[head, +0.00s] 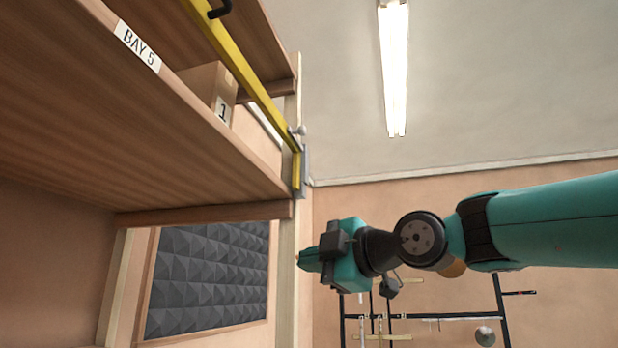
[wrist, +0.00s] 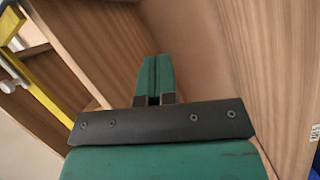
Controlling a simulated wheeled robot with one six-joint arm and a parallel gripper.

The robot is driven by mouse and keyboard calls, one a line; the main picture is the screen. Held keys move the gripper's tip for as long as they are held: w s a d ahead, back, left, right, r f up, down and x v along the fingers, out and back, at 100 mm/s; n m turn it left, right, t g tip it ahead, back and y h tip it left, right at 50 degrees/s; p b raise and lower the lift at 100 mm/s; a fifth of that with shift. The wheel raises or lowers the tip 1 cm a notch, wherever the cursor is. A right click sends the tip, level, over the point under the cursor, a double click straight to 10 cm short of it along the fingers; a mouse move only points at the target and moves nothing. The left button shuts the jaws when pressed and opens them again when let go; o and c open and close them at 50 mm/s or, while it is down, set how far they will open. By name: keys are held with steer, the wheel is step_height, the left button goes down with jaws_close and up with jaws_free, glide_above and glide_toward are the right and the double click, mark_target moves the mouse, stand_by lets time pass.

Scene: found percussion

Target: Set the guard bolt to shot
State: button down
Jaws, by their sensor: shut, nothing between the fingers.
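The yellow guard bar (head: 245,75) runs along the front of the upper shelf in the head view. A grey knob (head: 299,130), apparently the bolt's, sits near its right end, beside a grey bracket (head: 302,170) on the wooden post. Whether the bolt is shot or drawn cannot be told. The yellow bar also shows at the left of the wrist view (wrist: 38,82), with a pale round-ended piece (wrist: 10,24) near it. My gripper (head: 303,260) is shut and empty, below the bracket and apart from it; its closed fingers show in the wrist view (wrist: 155,75).
The shelf (head: 130,120) carries a "BAY 5" label (head: 137,46) and a cardboard box (head: 210,88) marked 1. A black hooked handle (head: 220,9) is at the top. The wooden post (head: 288,260) stands close to my fingers. A black rack (head: 420,317) stands behind my arm.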

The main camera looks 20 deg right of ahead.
steer(key=s+d+r+n+t+y, duration=0.1)
steer(key=d+r+n+t, duration=0.1)
steer(key=r+n, duration=0.3)
steer(key=s+d+r+n+t+y, duration=0.2)
steer(key=r+n, duration=0.3)
steer(key=r, duration=0.9)
steer(key=shift+d+n+t+y, duration=0.3)
steer(key=shift+d+t, duration=0.35)
steer(key=shift+t, duration=0.15)
steer(key=p, duration=1.1)
glide_toward(294, 132)
steer(key=x, duration=0.3)
steer(key=a+x, duration=0.1)
steer(key=shift+s+r, duration=0.1)
steer(key=shift+s, duration=0.05)
steer(key=shift+w+d+r+p, duration=0.1)
steer(key=shift+w+r+p, duration=0.2)
steer(key=shift+w, duration=0.2)
steer(key=shift+w+d+f, duration=0.1)
